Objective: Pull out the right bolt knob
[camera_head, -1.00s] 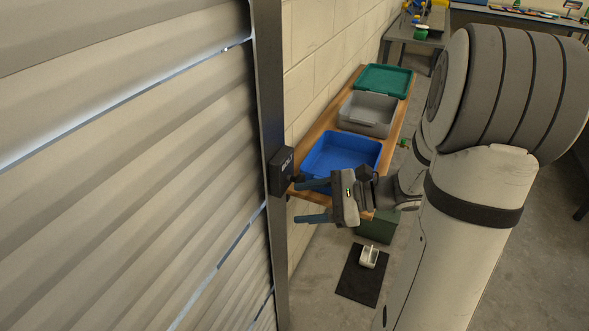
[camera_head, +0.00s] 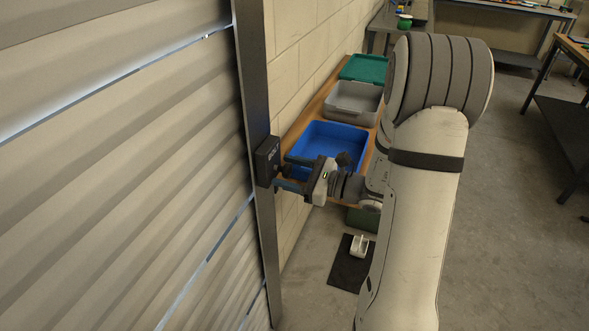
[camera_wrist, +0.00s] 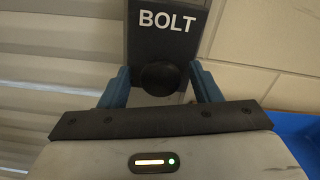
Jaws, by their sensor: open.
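The black bolt box (camera_head: 266,162), lettered BOLT, is fixed to the dark door post beside the shutter. It also shows in the wrist view (camera_wrist: 168,36). Its round black knob (camera_wrist: 160,78) faces me just below the lettering. In the camera_head view the knob is small, dark and partly hard to make out beside the fingers. My gripper (camera_head: 285,172) is open, with its blue fingers pointing left at the box. In the wrist view one finger stands on each side of the knob, with a gap visible on both sides.
The slatted shutter (camera_head: 120,190) fills the left, and a block wall (camera_head: 300,50) runs behind the post. A wooden bench holds blue (camera_head: 330,147), grey (camera_head: 354,102) and green (camera_head: 363,69) bins close behind my gripper. Open floor (camera_head: 510,220) lies at the right.

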